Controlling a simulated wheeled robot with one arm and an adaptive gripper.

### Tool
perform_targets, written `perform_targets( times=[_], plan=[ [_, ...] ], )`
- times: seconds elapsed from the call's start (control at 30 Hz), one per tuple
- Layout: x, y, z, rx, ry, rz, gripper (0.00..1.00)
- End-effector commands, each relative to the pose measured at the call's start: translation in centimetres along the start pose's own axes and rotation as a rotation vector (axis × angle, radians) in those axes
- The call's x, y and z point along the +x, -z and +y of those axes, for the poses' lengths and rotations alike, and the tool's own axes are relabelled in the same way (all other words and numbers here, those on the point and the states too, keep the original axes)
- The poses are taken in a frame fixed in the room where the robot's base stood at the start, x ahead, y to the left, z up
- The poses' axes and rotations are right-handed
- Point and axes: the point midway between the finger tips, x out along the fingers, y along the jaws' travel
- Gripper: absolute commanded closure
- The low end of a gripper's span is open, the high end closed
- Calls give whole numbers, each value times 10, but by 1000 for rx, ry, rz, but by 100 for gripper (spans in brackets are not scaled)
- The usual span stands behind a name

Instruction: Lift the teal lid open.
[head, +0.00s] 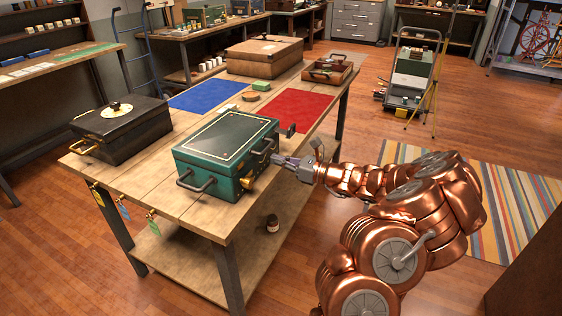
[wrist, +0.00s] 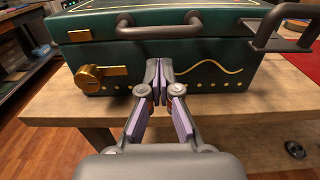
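A teal box stands on the wooden workbench, and its teal lid (head: 226,137) is down, with cream trim on top. In the wrist view the lid's front edge (wrist: 225,32) carries a grey bar handle (wrist: 158,30). Below the lid seam, the teal box body (wrist: 215,75) has a gold wavy line and a brass latch (wrist: 100,76), its lever pointing left-to-right level. My gripper (head: 281,160) is at the box's right-hand face in the head view. In the wrist view my gripper (wrist: 159,68) has its purple-padded fingertips together, empty, below the handle. Contact with the box is unclear.
A dark grey bracket (wrist: 285,28) sticks out at the box's right in the wrist view. A black box (head: 122,130), blue mat (head: 207,95), red mat (head: 298,108) and brown case (head: 264,58) share the bench.

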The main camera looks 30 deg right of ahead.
Motion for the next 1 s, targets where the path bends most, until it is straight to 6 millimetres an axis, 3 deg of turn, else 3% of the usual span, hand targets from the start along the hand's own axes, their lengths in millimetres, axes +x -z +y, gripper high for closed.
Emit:
perform_targets(
  times=[1.0],
  plan=[
    [25, 0, 0, 0, 0, 0, 100]
  ],
)
